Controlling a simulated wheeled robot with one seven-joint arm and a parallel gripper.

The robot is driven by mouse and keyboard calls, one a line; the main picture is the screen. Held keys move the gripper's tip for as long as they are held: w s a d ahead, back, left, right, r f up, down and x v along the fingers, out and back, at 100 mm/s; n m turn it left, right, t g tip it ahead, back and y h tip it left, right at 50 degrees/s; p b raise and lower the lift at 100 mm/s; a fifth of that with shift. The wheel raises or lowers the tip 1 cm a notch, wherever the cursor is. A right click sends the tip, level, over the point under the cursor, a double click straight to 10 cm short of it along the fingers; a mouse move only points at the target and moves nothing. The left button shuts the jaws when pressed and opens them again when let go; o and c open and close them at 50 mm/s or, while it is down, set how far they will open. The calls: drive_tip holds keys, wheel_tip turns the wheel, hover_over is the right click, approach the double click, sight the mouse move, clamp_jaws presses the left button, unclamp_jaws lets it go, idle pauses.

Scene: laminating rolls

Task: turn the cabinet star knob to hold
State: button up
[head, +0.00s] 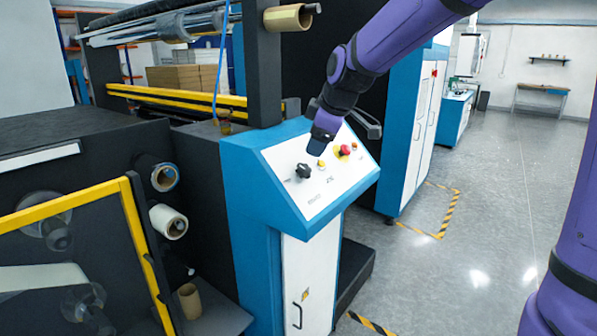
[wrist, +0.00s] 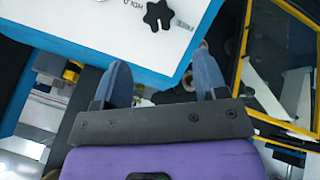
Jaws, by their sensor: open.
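The black star knob (head: 303,170) sits at the left of the sloped white panel on top of the blue cabinet. It also shows at the top of the wrist view (wrist: 157,14), with a printed label beside it partly cut off by the frame edge. My gripper (head: 318,145) hangs over the panel, above and a little right of the knob in the head view. In the wrist view its two blue fingers (wrist: 162,60) are apart and empty, and the knob lies beyond their tips, not touched. The knob's pointing direction is unclear.
A red button (head: 345,150) and small yellow-ringed controls (head: 321,163) share the panel. A yellow-framed guard (head: 65,200) and roll cores (head: 168,221) stand at the left. A cardboard core (head: 288,17) sticks out above. Open floor (head: 480,230) lies to the right.

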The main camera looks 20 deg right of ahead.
sight(303, 167)
drive_tip(key=x, duration=1.1)
drive_tip(key=shift+w, duration=0.15)
drive_tip(key=shift+c, duration=0.5)
drive_tip(key=c, duration=0.8)
